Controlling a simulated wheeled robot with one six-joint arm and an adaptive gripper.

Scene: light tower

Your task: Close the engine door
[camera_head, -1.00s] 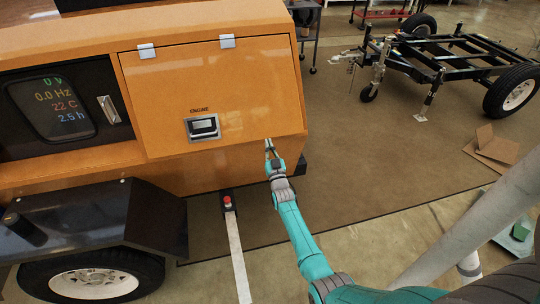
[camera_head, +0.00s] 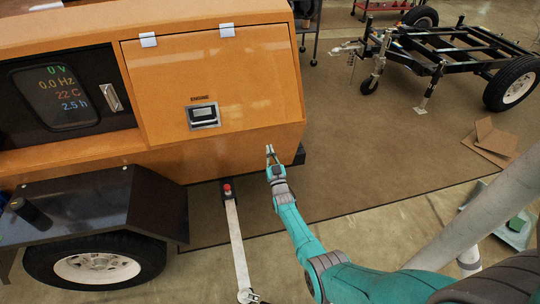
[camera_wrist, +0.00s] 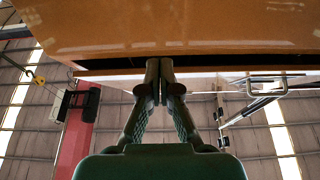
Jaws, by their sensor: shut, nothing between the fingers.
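The engine door (camera_head: 160,80) is an orange panel marked ENGINE, hung from two pale hinges along its top edge. Its dark and silver latch (camera_head: 203,116) sits low in the middle. The door lies almost against the orange housing (camera_head: 225,155); its lower right corner stands out a little. The wrist view shows a dark gap along the edge of an orange panel (camera_wrist: 180,30). My gripper (camera_head: 270,150) is shut and empty, just below the door's lower right edge in the head view. It also shows in the wrist view (camera_wrist: 160,65). Contact cannot be told.
A black fender (camera_head: 90,205) and wheel (camera_head: 95,268) stand at lower left. A pale bar (camera_head: 236,245) with a red-topped end reaches out from under the housing. A black trailer frame (camera_head: 450,55) and cardboard (camera_head: 490,138) lie to the right. The floor between is clear.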

